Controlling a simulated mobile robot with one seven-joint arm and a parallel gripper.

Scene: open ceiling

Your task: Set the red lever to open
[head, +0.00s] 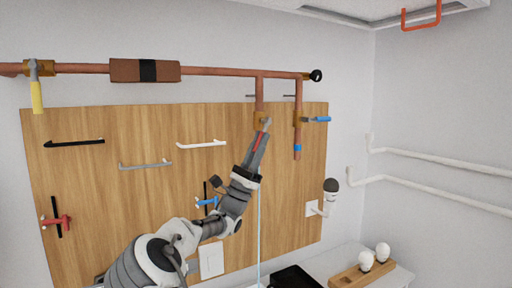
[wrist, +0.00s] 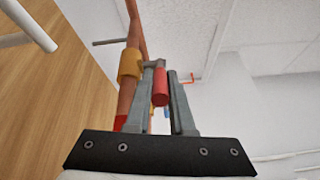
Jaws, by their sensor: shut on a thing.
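The red lever (wrist: 160,87) sits on a brass valve (wrist: 130,63) on a short copper pipe. The valve also shows in the head view (head: 261,118), on the left of two pipes hanging from the long horizontal pipe. My gripper (wrist: 161,88) has its grey fingers around the red handle and is shut on it. In the head view my gripper (head: 263,133) reaches up to the valve and hides most of the lever and the pipe below. A thin pale-blue vertical line (head: 259,240) shows below my gripper.
A blue-handled valve (head: 320,119) is close on the right. A yellow-handled lever (head: 37,96) hangs at far left. The wooden board (head: 110,190) carries handles (head: 202,144), a red tap-like fitting (head: 57,222) and a blue one (head: 207,202).

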